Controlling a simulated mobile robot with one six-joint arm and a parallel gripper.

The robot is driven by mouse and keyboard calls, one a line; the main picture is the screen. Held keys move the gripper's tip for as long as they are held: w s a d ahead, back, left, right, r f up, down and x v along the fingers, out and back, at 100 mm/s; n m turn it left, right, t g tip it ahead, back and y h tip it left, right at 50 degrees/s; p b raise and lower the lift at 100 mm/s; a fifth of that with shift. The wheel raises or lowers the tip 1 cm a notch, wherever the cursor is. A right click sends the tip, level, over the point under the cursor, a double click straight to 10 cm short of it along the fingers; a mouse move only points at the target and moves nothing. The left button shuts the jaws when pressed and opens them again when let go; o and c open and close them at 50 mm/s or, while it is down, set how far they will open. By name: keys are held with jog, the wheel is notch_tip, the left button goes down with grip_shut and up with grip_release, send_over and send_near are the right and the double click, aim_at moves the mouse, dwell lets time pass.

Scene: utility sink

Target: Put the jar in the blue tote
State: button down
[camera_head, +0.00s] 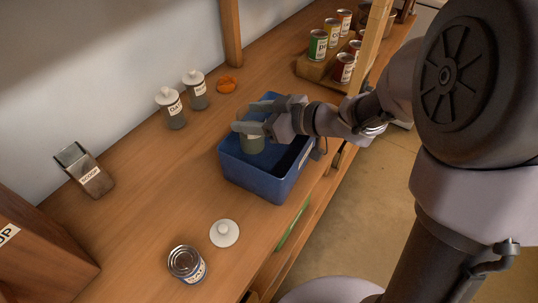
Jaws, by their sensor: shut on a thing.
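The blue tote (251,176) stands on the wooden counter near its front edge. My gripper (243,127) reaches in from the right over the tote and is shut on a greenish-grey jar (252,145). The jar is upright, without a visible lid, and is within the tote's opening. The fingers hide its upper part, and I cannot tell whether its base touches the tote's floor.
Two lidded jars (172,108) stand at the back, with an orange item (227,84) beside them. A metal scoop holder (85,170) is at the left. A white lid (224,233) and a can (187,265) are in front. Several cans (318,45) stand on a wooden riser.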

aim_at(253, 144)
notch_tip(253, 144, down, 9)
jog(key=b, duration=0.4)
jog(key=shift+w+f+b, duration=0.1)
jog(key=shift+b, duration=0.25)
jog(key=shift+f, duration=0.15)
jog(key=shift+c, duration=2.2)
grip_release()
